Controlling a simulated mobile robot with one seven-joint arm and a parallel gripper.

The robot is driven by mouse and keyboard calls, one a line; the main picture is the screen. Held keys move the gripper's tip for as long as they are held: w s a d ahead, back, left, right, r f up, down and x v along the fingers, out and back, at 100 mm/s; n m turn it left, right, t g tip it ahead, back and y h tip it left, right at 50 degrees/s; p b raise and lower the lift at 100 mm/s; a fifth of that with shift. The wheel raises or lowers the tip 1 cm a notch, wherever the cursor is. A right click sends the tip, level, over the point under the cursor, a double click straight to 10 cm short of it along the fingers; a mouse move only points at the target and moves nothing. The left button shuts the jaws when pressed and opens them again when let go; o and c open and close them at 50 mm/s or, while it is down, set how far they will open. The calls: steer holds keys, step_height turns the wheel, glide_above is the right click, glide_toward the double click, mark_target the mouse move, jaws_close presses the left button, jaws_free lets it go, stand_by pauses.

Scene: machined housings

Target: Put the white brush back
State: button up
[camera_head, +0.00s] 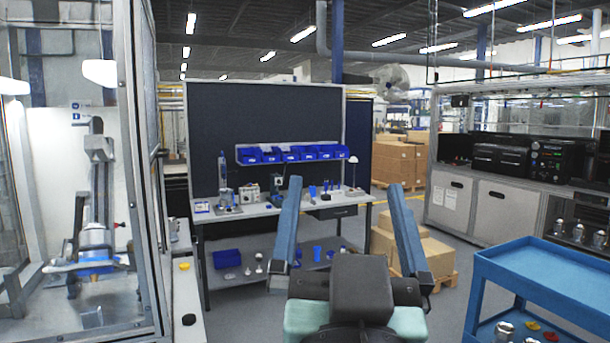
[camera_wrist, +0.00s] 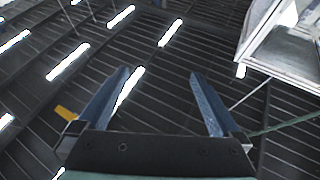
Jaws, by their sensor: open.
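My gripper (camera_head: 345,185) is in the lower middle of the head view, with its two blue fingers wide apart and nothing between them. In the wrist view my gripper (camera_wrist: 160,73) is also open and empty, facing the ceiling. I cannot make out the white brush for sure in either view. Small white items (camera_head: 259,262) stand on the lower shelf of the workbench (camera_head: 270,215), too small to tell what they are. The bench is well beyond my gripper, which hides part of it.
A machine enclosure (camera_head: 150,200) stands close on the left. A blue cart (camera_head: 545,262) is close on the right, with metal parts on its lower shelf. Blue bins (camera_head: 290,154) hang above the bench. Cardboard boxes (camera_head: 425,255) sit on a pallet behind my gripper. Open floor lies before the bench.

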steer(key=s+a+r+n+t+y, duration=0.2)
steer(key=s+a+r+t, duration=0.2)
steer(key=s+r, duration=0.3)
steer(key=shift+s+r, duration=0.25)
steer(key=shift+r, duration=0.7)
